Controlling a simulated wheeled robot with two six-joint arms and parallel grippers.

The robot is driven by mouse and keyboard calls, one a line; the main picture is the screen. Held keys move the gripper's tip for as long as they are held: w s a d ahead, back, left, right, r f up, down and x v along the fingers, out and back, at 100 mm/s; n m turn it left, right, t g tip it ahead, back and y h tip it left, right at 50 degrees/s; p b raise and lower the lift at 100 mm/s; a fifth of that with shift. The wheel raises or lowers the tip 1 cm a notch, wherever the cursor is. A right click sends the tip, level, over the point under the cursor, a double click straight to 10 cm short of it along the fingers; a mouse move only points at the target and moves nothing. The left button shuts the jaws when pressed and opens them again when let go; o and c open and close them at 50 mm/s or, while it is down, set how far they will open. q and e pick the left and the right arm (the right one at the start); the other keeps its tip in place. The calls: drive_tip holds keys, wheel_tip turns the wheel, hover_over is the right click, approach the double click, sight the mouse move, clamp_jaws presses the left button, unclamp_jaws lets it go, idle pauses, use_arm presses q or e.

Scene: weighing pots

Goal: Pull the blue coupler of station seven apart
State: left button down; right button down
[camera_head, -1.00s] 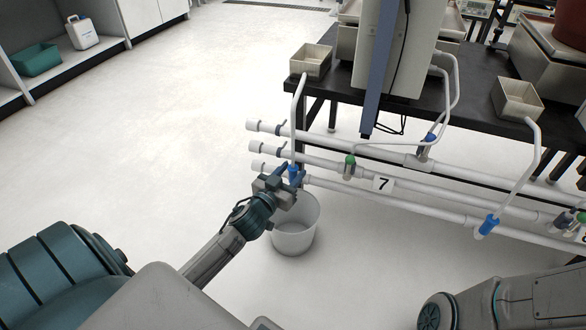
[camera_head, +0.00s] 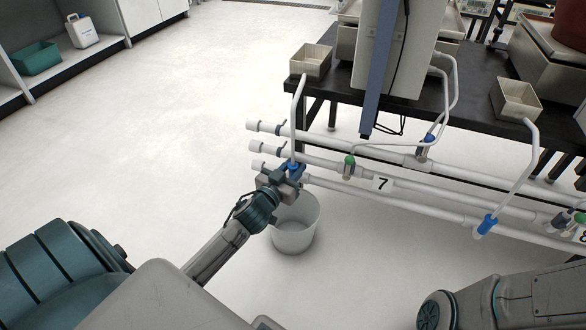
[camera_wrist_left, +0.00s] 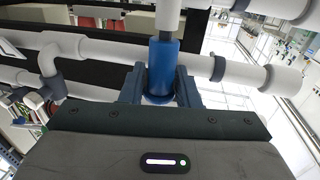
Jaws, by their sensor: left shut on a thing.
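The blue coupler (camera_head: 293,167) sits at the lower end of a white hose, left of the "7" label (camera_head: 383,184). My left gripper (camera_head: 291,174) is shut on it, just above a white bucket. In the left wrist view the blue coupler (camera_wrist_left: 163,66) stands between the two fingers of my left gripper (camera_wrist_left: 160,88), with the white hose (camera_wrist_left: 168,14) rising from its top. The fingers hide part of its lower end. My right gripper is not seen; only part of my right arm shows at the lower right.
White pipes (camera_head: 410,182) run in parallel in front of a black bench (camera_head: 470,98). A white bucket (camera_head: 295,228) stands on the floor below the gripper. Other couplers, one green (camera_head: 349,161) and one blue (camera_head: 488,224), sit to the right. Open floor lies left.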

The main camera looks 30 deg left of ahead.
use_arm(q)
wheel_tip(320, 180, up, 3)
drive_tip(key=shift+f+p, duration=0.1)
drive_tip(key=shift+p, duration=0.8)
drive_tip(key=c, duration=1.3)
unclamp_jaws()
drive_tip(key=shift+s, duration=0.1)
